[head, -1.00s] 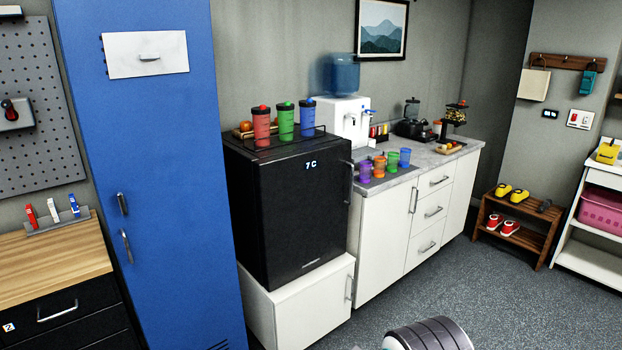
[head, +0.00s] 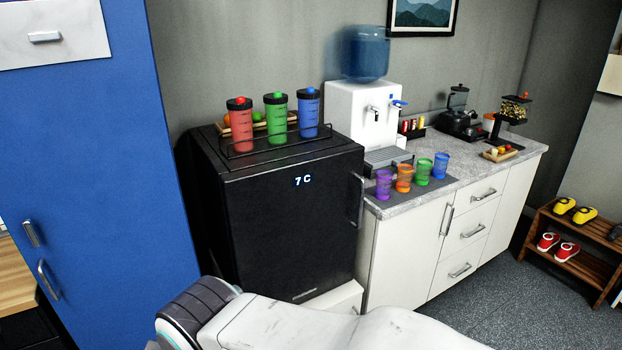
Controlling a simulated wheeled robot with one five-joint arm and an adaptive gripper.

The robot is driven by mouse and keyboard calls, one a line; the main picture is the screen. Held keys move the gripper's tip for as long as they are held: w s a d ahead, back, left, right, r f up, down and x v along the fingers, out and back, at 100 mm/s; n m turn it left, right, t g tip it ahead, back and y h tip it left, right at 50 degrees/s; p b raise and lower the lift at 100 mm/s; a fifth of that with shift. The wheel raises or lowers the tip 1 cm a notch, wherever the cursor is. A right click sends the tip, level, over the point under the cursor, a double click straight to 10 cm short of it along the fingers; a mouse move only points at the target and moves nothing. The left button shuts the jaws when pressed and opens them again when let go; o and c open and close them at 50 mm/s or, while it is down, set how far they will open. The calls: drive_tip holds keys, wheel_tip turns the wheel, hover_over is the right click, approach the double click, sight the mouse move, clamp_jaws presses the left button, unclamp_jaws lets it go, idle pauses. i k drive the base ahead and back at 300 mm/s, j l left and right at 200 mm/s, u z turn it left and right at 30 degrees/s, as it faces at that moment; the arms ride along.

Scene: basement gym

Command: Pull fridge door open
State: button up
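The black mini fridge (head: 275,235) stands left of the counter on a white base cabinet (head: 335,300). Its door is closed, with a "7 C" display near the top. The fridge door handle (head: 357,200) is a vertical bar at the door's right edge. My arm reaches across the bottom of the head view, in front of the fridge's lower part. My gripper is not in view, so I cannot see its state. Nothing of mine is seen touching the handle.
Three shaker bottles (head: 276,118) stand in a rail on top of the fridge. A blue locker (head: 95,180) is close on the left. Cups (head: 404,178) and a water dispenser (head: 365,115) stand on the counter (head: 465,188).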

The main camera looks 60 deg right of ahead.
sight(294, 224)
drive_tip(key=k+l+u, duration=0.25)
drive_tip(key=l+u, duration=0.15)
drive_tip(key=l, duration=0.25)
drive_tip(key=k+l+u, duration=0.3)
drive_tip(key=l+u, duration=0.15)
drive_tip(key=l, duration=0.15)
drive_tip(key=k+l+u, duration=0.95)
drive_tip(key=k+u, duration=0.3)
